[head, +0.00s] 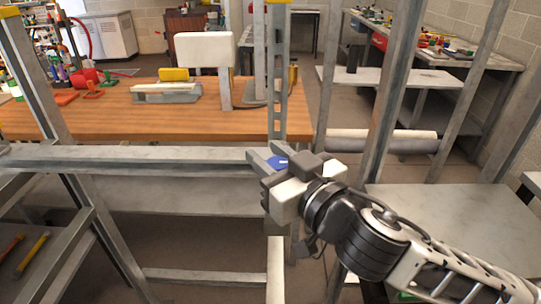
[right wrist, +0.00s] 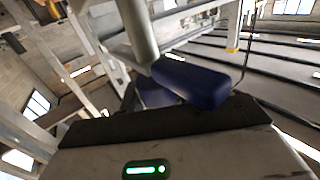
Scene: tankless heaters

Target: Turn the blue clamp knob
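The blue clamp knob (head: 278,162) shows as a small blue patch at the metal frame's upright, at the right end of a horizontal beam. My right gripper (head: 285,170) is right at the knob and hides part of it in the head view. In the right wrist view the dark blue knob (right wrist: 192,82) fills the middle, just beyond the dark front edge of my gripper. I cannot make out both fingertips, so whether they touch or grip the knob is unclear. My left gripper is out of view.
Metal uprights and beams (head: 130,156) stand around the right arm. A wooden workbench (head: 140,117) with a white panel (head: 205,49) lies behind the frame. A grey shelf (head: 450,215) is at the right. Tools clutter the far left.

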